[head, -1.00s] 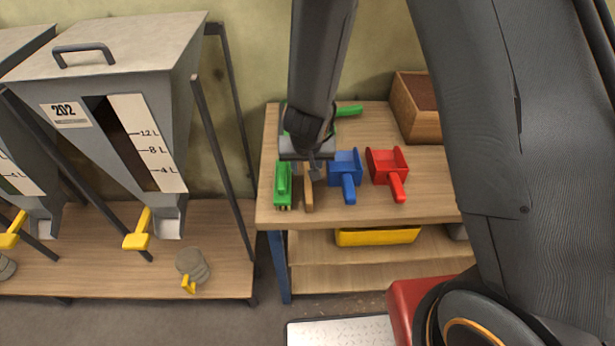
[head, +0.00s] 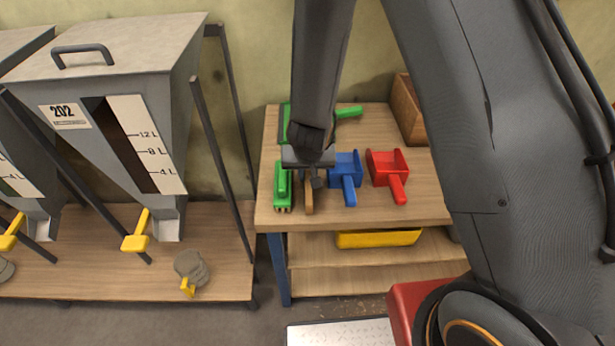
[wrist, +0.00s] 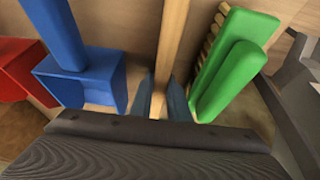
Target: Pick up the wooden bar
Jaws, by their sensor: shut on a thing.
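The wooden bar (head: 309,197) lies on the wooden table between the green brush and the blue scoop. In the wrist view the bar (wrist: 172,45) runs from the top edge down between my fingers. My gripper (head: 316,178) is over the bar's far part in the head view. In the wrist view my gripper (wrist: 160,100) has one finger on each side of the bar and is shut on it. My gripper hides the bar's far end in the head view.
The green brush (head: 283,188) stands close on the left, the blue scoop (head: 346,168) close on the right. A red scoop (head: 388,170) is further right. A wooden box (head: 408,112) is at the back. A grey hopper (head: 140,90) stands left of the table.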

